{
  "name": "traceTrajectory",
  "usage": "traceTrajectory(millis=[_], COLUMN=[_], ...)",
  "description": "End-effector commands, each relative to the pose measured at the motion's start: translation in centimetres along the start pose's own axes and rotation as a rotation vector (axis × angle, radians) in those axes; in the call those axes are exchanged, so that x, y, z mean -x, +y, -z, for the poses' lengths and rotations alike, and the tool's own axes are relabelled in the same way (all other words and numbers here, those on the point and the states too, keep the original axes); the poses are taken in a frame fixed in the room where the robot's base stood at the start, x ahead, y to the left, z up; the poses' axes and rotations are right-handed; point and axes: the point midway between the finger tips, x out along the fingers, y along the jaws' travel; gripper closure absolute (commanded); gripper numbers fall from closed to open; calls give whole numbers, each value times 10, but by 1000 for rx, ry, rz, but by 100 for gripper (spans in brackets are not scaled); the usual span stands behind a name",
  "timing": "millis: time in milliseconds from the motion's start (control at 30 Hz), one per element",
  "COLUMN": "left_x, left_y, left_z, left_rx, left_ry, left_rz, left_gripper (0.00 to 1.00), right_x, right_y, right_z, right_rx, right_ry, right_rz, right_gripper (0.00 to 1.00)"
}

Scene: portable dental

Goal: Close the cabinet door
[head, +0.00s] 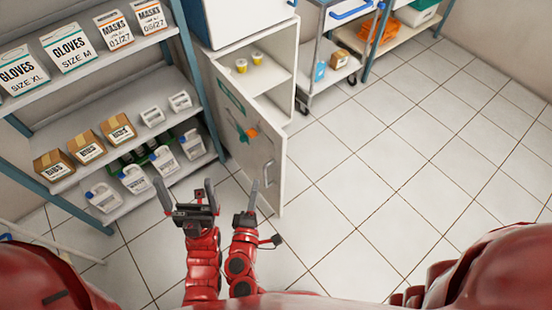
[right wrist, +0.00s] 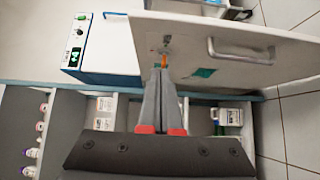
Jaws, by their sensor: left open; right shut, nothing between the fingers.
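The white cabinet (head: 292,75) stands at the upper middle of the head view with its lower compartment uncovered. Its door (head: 262,158) stands open, swung out towards me, with a metal handle (head: 268,173) on the face towards me. In the right wrist view the door (right wrist: 290,62) and its handle (right wrist: 240,52) fill the upper right. My right gripper (head: 254,184) is shut and empty, its tips close to the door face; I cannot tell whether they touch. My left gripper (head: 183,184) is open and empty, left of the right one, in front of the shelf rack.
A shelf rack (head: 88,62) with glove and mask boxes, cartons and white jugs stands left of the cabinet. The tiled floor (head: 400,190) to the right is clear.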

Motion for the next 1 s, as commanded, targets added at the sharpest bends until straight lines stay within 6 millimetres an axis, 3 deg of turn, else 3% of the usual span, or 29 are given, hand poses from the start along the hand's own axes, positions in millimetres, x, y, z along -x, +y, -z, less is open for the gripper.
traceTrajectory(millis=[133, 267, 633, 800, 1000], left_x=[0, -3, -11, -17, -19], left_y=[0, 0, -1, -1, -1], left_z=[0, 0, 2, 3, 3], left_rx=[0, 0, 0, 0, 0], left_ry=[0, 0, 0, 0, 0], left_rz=[0, 0, 0, 0, 0], left_gripper=[0, 0, 0, 0, 0], right_x=[-5, -24, -102, -118, -126], right_y=[6, 8, 8, 8, 6], right_z=[-3, -4, -5, -24, -32], right_rx=[0, -2, -1, 1, -1], right_ry=[-19, -23, -20, -17, -15], right_rz=[-21, -21, -18, -16, -16], right_gripper=[100, 100, 100, 100, 100])
